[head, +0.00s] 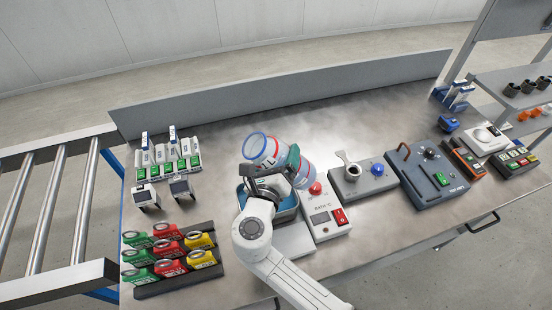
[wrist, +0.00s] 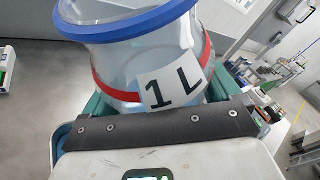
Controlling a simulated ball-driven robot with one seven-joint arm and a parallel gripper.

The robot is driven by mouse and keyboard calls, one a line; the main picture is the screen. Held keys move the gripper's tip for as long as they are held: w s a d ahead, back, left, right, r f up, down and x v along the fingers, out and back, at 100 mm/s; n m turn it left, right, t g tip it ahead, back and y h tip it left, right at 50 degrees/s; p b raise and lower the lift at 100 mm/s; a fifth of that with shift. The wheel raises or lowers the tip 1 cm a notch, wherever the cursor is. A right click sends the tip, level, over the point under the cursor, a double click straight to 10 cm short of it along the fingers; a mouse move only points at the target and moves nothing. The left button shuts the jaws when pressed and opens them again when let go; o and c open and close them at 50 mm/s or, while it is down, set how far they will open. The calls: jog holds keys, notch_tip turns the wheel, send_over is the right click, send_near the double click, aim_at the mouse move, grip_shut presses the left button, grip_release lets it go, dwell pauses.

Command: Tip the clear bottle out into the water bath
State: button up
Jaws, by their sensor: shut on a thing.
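The clear bottle (head: 262,148) has a blue rim, a red band and a "1 L" label. It is tilted in my gripper, its blue-rimmed mouth toward the upper left in the head view. My gripper (head: 284,168) is shut around the bottle's body and holds it up over the water bath. The bottle (wrist: 135,65) fills the upper middle of the wrist view, with the gripper's green fingers on both sides. The water bath (head: 289,216) is partly hidden behind my arm and the bottle; its basin shows only at the edges. I cannot tell whether liquid is in the bottle.
A control box (head: 328,219) with red buttons stands right of the bath. Beyond it are a grey station (head: 362,182) with a blue knob and a dark panel unit (head: 427,175). A rack of coloured meters (head: 172,257) stands at left front. The back middle tabletop is clear.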

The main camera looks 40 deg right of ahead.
jog(key=shift+s+d+f+n+t+h+b, duration=0.1)
jog(key=shift+d+f+n+t+h+b, duration=0.5)
jog(key=shift+b, duration=0.95)
jog(key=shift+s+d+f+n+t+h+b, duration=0.15)
jog(key=shift+f+n+b, duration=0.5)
jog(key=shift+b, duration=0.85)
jog(key=shift+d+f+n+t+h+b, duration=0.2)
jog(key=shift+f+n+b, duration=0.25)
jog(key=shift+n+b, duration=0.7)
dwell(1.1)
